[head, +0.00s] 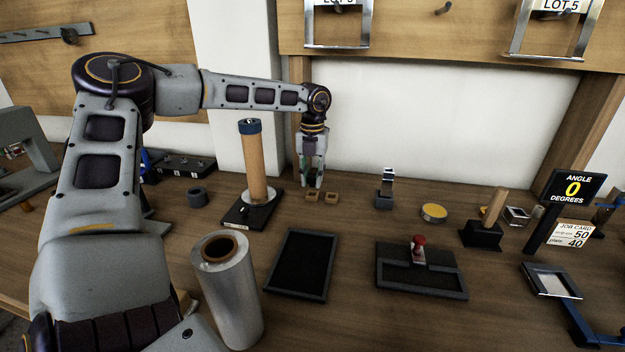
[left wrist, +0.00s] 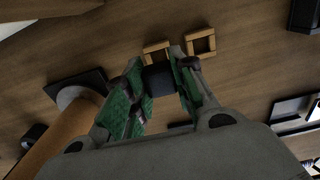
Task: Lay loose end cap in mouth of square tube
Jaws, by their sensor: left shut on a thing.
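Two short tan square tubes stand side by side on the bench, mouths facing up: a left one (head: 312,196) and a right one (head: 332,197). Both also show in the left wrist view, the left tube (left wrist: 152,48) and the right tube (left wrist: 201,42). My left gripper (head: 313,184) points down just above the left tube. It is shut on a dark block-like end cap (left wrist: 158,79), seen between the green finger pads. In the left wrist view the cap hides part of the left tube; I cannot tell whether they touch. My right gripper is in neither view.
A tan roll on a post (head: 257,165) stands left of the gripper. A silver roll (head: 228,290) and a black tray (head: 301,264) are in front. A small dark stand (head: 384,198) and a yellow-topped tin (head: 433,212) are to the right. Bare bench lies around the tubes.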

